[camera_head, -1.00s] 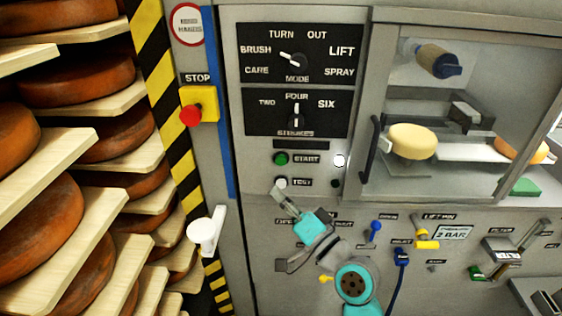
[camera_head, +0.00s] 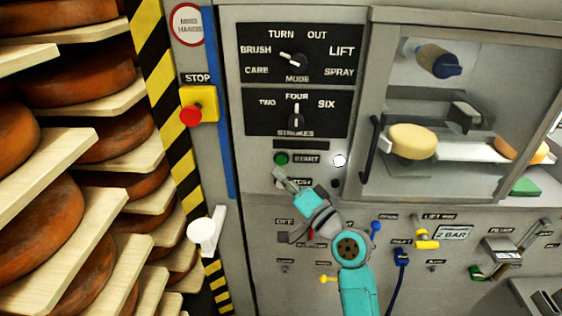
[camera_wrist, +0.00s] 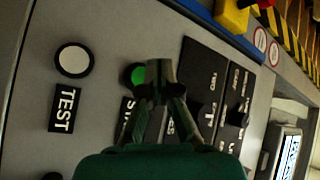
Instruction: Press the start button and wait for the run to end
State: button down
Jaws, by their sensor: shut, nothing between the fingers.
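The green START button (camera_head: 281,159) sits on the grey machine panel, left of its START label (camera_head: 306,159). A lit white lamp (camera_head: 340,160) is to the right of the label. My gripper (camera_head: 279,175) is shut and empty, just below the START button in the head view, covering the TEST button there. In the wrist view the gripper tips (camera_wrist: 158,72) overlap the right edge of the green START button (camera_wrist: 133,76). The white TEST button (camera_wrist: 74,60) shows to its left. I cannot tell whether the tips touch the panel.
The mode knob (camera_head: 293,60) points toward BRUSH and the strokes knob (camera_head: 297,121) points to FOUR. A red STOP button (camera_head: 190,116) is on a yellow box at the left. Cheese wheels sit on shelves farther left. A pale cheese (camera_head: 411,141) is behind the window.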

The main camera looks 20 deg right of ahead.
aim_at(281, 160)
jog(key=shift+w+d, duration=0.3)
jog(key=shift+w, duration=0.55)
jog(key=shift+w, duration=0.15)
dwell(0.8)
jog(key=shift+w+d, duration=0.1)
jog(key=shift+w, duration=0.1)
